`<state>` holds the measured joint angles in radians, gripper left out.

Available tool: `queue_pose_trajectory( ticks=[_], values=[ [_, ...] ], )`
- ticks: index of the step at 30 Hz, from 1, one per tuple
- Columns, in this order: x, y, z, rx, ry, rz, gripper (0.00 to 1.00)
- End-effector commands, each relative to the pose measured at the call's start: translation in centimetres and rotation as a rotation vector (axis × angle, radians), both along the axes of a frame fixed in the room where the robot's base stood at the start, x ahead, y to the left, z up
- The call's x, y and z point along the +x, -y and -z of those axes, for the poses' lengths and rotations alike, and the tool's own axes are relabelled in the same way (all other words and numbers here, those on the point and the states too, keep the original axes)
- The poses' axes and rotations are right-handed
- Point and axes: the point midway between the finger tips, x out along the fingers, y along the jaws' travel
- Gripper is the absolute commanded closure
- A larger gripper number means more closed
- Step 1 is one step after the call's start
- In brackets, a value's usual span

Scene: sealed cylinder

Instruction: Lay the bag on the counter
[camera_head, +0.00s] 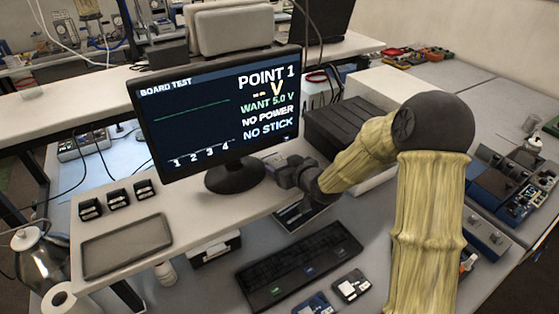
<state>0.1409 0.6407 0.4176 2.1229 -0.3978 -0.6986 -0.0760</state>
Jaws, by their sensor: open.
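My arm in its yellow sleeve reaches in from the right. My gripper (287,174) is dark and small in view, over the right end of the white raised shelf (190,204), to the right of the monitor's foot. It is open; I see nothing held in it, though its fingers are hard to make out. I cannot pick out any bag in this view; my arm hides part of the right side. The grey counter (215,286) shows below and in front of the shelf.
A monitor (215,110) reading "NO POWER" and "NO STICK" stands on the shelf. A grey tray (126,246) and several small black holders (117,203) sit at its left. A long black panel (300,264) lies on the counter. Black stacked boxes (345,130) stand behind my gripper.

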Motion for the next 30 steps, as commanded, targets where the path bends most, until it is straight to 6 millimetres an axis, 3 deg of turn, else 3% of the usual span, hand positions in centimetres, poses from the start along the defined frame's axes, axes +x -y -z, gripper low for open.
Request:
queue_pose_trajectory(
  ticks=[16, 21, 23, 30],
  values=[
    [0.07, -0.03, 0.05, 0.000, 0.000, 0.000, 0.33],
    [0.08, -0.03, 0.04, 0.000, 0.000, 0.000, 0.66],
    [0.08, -0.03, 0.03, 0.001, 0.001, 0.000, 0.70],
    [0.09, -0.03, -0.04, 0.001, 0.001, 0.000, 0.70]
  ],
)
